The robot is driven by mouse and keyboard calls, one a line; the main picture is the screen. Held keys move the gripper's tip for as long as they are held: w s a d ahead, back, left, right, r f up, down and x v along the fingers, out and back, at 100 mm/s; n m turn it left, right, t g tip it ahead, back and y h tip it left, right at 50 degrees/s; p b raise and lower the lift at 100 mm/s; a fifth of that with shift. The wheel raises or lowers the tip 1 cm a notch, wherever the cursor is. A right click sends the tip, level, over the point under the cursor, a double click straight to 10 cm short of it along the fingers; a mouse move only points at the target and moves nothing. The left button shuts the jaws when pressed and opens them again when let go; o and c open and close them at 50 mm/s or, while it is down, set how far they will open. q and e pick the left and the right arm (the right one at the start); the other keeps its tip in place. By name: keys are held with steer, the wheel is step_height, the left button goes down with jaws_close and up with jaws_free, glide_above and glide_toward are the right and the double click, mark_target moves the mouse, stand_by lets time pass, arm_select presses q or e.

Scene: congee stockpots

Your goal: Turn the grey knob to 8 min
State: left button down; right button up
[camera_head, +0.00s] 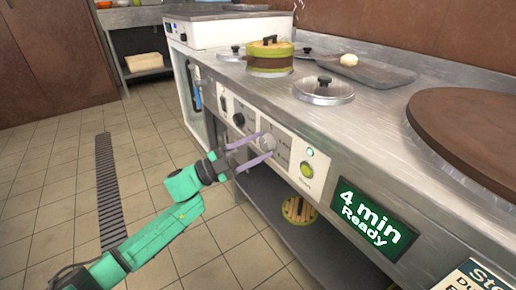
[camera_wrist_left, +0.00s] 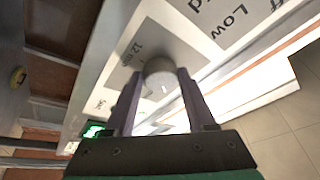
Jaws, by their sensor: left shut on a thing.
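The grey knob (camera_head: 268,142) sits on the white control panel at the front of the steel counter. My left gripper (camera_head: 262,148) has its two purple fingers on either side of the knob, shut on it. In the left wrist view the knob (camera_wrist_left: 161,78) sits between the fingertips (camera_wrist_left: 158,84), with a light pointer mark and a "12 min" label beside it. Other labels around the knob are partly hidden. A green display (camera_head: 371,219) on the counter front reads "4 min Ready". My right gripper is not in view.
A pot lid (camera_head: 323,90), a green steamer (camera_head: 270,56) and a grey tray (camera_head: 365,70) stand on the counter. The tiled floor at left is clear.

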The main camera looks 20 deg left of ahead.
arm_select(q)
steer(key=m+g, duration=0.1)
steer(key=m, duration=0.1)
steer(key=m+g, duration=0.1)
steer(key=m, duration=0.2)
steer(key=shift+w+a+r+m, duration=0.1)
steer(key=shift+a+r+m, duration=0.1)
steer(key=shift+m, duration=0.1)
steer(key=m, duration=0.1)
steer(key=m+g, duration=0.1)
steer(key=m, duration=0.1)
steer(key=m+g+y+p, duration=0.1)
steer(key=shift+r+m, duration=0.3)
steer(key=shift+m, duration=0.1)
steer(key=m+y, duration=0.1)
steer(key=m, duration=0.1)
steer(key=m+p, duration=0.1)
steer(key=m, duration=0.1)
steer(key=shift+r+y, duration=0.2)
steer(key=shift+y, duration=0.2)
steer(key=shift+d+r+m+y+p, duration=0.1)
steer(key=shift+m+y+p, duration=0.35)
steer(key=shift+m, duration=0.65)
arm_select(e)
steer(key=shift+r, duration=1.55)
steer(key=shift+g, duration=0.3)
arm_select(q)
steer(key=shift+c, duration=1.2)
jaws_free()
